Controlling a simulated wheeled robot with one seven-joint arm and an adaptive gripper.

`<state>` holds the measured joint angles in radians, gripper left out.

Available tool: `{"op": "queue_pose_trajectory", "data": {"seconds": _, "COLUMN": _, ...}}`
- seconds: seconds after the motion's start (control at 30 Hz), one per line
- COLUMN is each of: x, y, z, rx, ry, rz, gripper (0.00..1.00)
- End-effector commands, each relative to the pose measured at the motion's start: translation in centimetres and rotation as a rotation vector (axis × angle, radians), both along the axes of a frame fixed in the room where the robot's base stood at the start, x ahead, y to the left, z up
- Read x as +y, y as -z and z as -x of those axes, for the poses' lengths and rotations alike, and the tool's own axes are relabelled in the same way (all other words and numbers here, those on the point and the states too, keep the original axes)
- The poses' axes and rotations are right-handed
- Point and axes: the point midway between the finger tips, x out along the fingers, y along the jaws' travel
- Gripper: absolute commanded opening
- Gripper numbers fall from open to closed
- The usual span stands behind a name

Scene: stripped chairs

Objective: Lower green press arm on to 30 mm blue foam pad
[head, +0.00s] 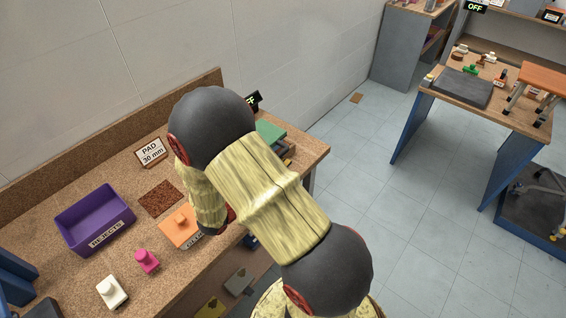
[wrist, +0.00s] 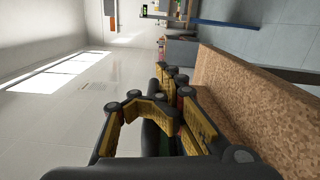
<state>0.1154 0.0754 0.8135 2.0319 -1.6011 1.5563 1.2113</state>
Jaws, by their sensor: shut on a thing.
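A green part (head: 270,133), apparently the green press arm, shows at the far right end of the bench, partly hidden behind my arm. In the wrist view, my gripper (wrist: 168,100) has its black and yellow fingers around a dark green piece (wrist: 164,143), which looks like the press arm. It is shut on it. The head view hides my gripper behind my own arm. I cannot make out the blue foam pad in either view. A sign (head: 151,152) reading "PAD 30 mm" stands at the back of the bench.
A wall runs behind. Clear floor (head: 370,200) lies right, before another table (head: 510,115).

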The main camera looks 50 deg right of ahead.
Motion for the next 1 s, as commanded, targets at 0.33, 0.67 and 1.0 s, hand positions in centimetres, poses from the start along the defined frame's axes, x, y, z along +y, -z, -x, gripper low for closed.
{"op": "queue_pose_trajectory", "data": {"seconds": 0.33, "x": 0.2, "y": -0.8, "z": -2.1, "rx": -0.029, "ry": -0.038, "rz": 0.004, "gripper": 0.14}}
{"op": "queue_pose_trajectory", "data": {"seconds": 0.67, "x": 1.8, "y": -0.8, "z": -2.1, "rx": -0.028, "ry": -0.039, "rz": 0.003, "gripper": 0.32}}
{"op": "queue_pose_trajectory", "data": {"seconds": 1.0, "x": 7.7, "y": -0.6, "z": -1.5, "rx": -0.023, "ry": -0.027, "rz": -0.002, "gripper": 0.32}}
